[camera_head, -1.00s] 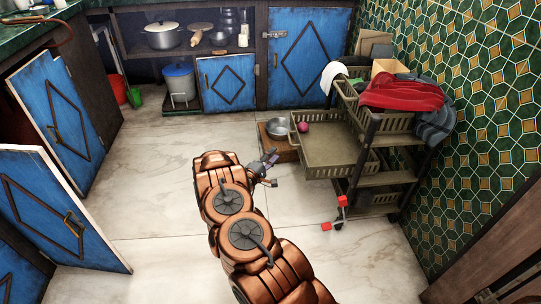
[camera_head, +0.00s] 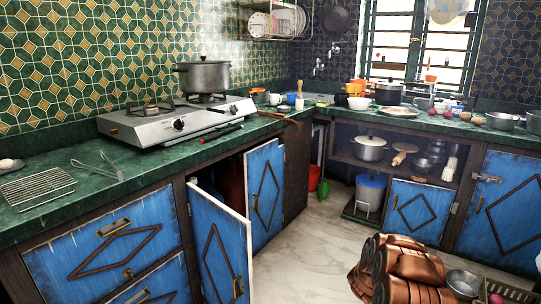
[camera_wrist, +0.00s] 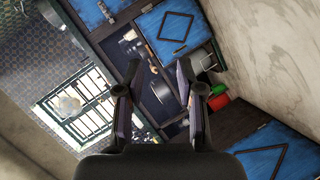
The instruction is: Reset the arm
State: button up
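My copper-coloured arm (camera_head: 405,272) shows at the bottom right of the head view, folded low above the pale floor. My gripper is out of sight there, hidden behind the arm or beyond the frame. In the wrist view my gripper (camera_wrist: 157,82) has its two dark fingers spread apart with nothing between them. Beyond the fingers are blue cabinets and a dark open shelf, seen tilted and some way off. No finger visibly touches anything.
A blue cabinet door (camera_head: 219,248) stands open at the lower middle. A gas hotplate (camera_head: 178,121) with a steel pot (camera_head: 202,76) sits on the green counter. A metal bowl (camera_head: 463,282) and part of a cart (camera_head: 508,290) are right of my arm. Pale floor (camera_head: 310,250) is clear left of it.

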jog(key=a+r+t+y+p, duration=0.1)
jog(key=a+r+y+p, duration=0.85)
jog(key=a+r, duration=1.45)
jog(key=s+a+r+g+y+p, duration=0.1)
jog(key=s+a+r+g+p, duration=0.15)
jog(key=s+a+r, duration=0.55)
jog(key=s+a+r+g+y+p, duration=0.1)
jog(key=s+r+y+p, duration=0.2)
jog(key=s, duration=0.9)
jog(key=s+a+r+g+p, duration=0.2)
jog(key=s+a+r+p, duration=0.35)
jog(key=s, duration=0.35)
jog(key=s+d+r+g+p, duration=0.1)
jog(key=s+r+g+p, duration=0.1)
jog(key=s, duration=0.6)
jog(key=s+d+r+g+h+p, duration=0.1)
jog(key=s+d+r+p, duration=0.1)
jog(key=s, duration=0.7)
jog(key=s+d+r+m+g+h+p, duration=0.1)
jog(key=s+r, duration=0.3)
jog(key=s, duration=0.4)
jog(key=shift+s+d+r+g+p, duration=0.15)
jog(key=shift+d+g+p, duration=0.35)
jog(key=shift+g, duration=0.35)
